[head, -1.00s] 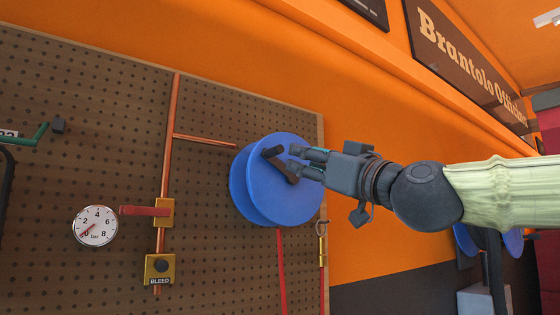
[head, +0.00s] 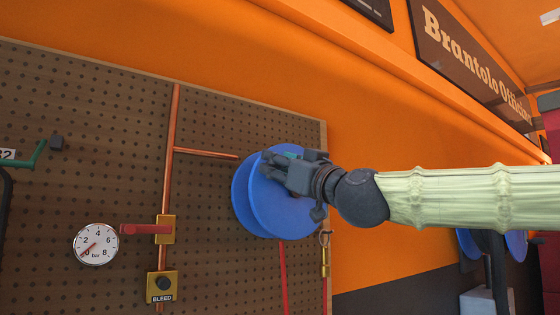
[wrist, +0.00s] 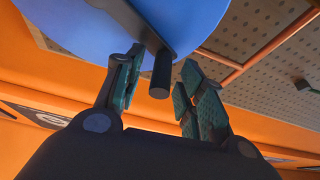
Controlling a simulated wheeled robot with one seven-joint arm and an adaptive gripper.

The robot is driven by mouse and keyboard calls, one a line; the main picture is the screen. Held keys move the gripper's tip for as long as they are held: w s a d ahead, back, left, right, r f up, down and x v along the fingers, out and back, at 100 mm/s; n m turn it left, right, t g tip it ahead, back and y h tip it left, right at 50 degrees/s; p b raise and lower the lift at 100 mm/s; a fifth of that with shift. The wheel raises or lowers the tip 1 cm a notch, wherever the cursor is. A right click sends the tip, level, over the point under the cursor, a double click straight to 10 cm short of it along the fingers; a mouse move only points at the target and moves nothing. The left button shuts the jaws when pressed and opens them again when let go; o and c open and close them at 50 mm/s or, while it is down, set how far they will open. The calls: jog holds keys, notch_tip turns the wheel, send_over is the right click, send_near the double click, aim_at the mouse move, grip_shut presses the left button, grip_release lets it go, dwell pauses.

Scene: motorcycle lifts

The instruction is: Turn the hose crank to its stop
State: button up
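The blue hose reel (head: 285,212) is mounted on the pegboard, and it fills the top of the wrist view (wrist: 95,25). Its dark crank arm (wrist: 140,22) ends in a round black handle (wrist: 160,76) that points towards my wrist camera. My gripper (head: 278,168) is in front of the reel's upper part and hides the crank in the head view. In the wrist view my gripper (wrist: 158,82) is open, with one finger on each side of the handle. Gaps show between the handle and both fingers.
A copper pipe (head: 170,140) runs up the pegboard (head: 100,130) left of the reel. It carries a red lever (head: 146,229) and a yellow BLEED block (head: 161,286). A gauge (head: 96,244) sits further left. A brass fitting (head: 324,262) hangs below right of the reel.

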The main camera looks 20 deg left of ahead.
jog(key=shift+c, duration=0.5)
grip_shut()
jog(key=shift+r, duration=0.1)
